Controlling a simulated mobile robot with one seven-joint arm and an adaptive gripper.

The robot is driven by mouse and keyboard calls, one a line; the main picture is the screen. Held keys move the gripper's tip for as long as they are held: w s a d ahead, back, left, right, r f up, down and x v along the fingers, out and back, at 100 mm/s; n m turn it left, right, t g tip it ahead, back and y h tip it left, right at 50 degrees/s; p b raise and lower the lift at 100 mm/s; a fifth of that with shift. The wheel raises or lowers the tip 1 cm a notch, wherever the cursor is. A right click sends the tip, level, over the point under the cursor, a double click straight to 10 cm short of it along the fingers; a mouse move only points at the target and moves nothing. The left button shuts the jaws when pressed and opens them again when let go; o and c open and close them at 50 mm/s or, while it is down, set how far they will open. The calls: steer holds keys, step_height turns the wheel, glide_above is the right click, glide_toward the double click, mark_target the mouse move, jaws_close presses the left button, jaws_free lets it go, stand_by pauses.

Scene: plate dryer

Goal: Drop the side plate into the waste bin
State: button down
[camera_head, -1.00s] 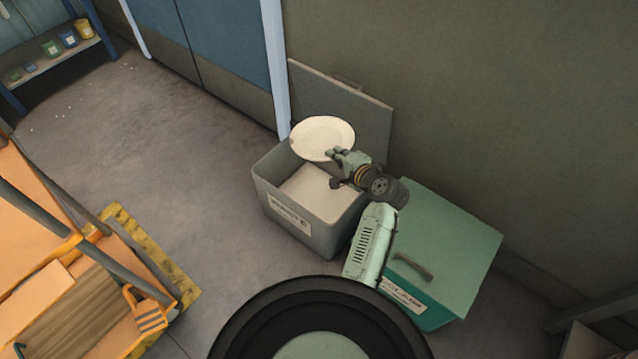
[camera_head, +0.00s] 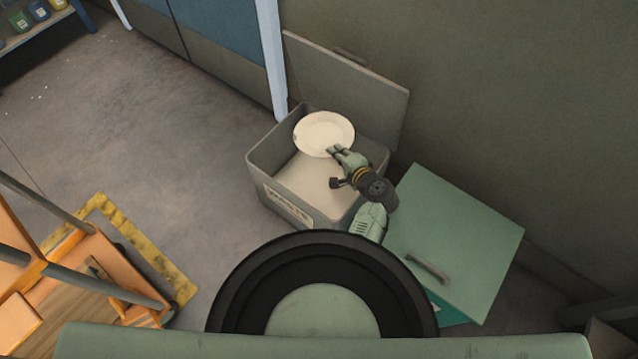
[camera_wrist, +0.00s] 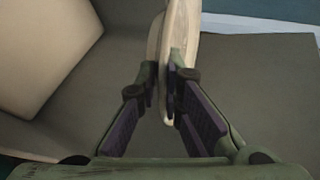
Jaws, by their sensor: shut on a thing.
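The side plate (camera_head: 324,132) is white and round. In the head view it is over the back part of the open grey waste bin (camera_head: 262,182). My gripper (camera_head: 336,152) is shut on the plate's near rim. In the wrist view the plate (camera_wrist: 181,35) shows nearly edge-on between the two fingers of my gripper (camera_wrist: 166,92). The plate looks to be above the pale bottom of the bin; its exact height cannot be told.
The bin's grey lid (camera_head: 350,90) stands open against the wall behind. A green closed box (camera_head: 455,235) with a handle is right of the bin. An orange cart (camera_head: 90,265) is at the left. Grey floor (camera_head: 150,120) is clear between cart and bin.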

step_height(320, 180, down, 4)
steer(key=b, duration=0.2)
steer(key=shift+r+b, duration=0.1)
steer(key=shift+b, duration=0.25)
steer(key=c, duration=1.7)
jaws_free()
steer(key=shift+o, duration=0.2)
steer(key=v, duration=1.2)
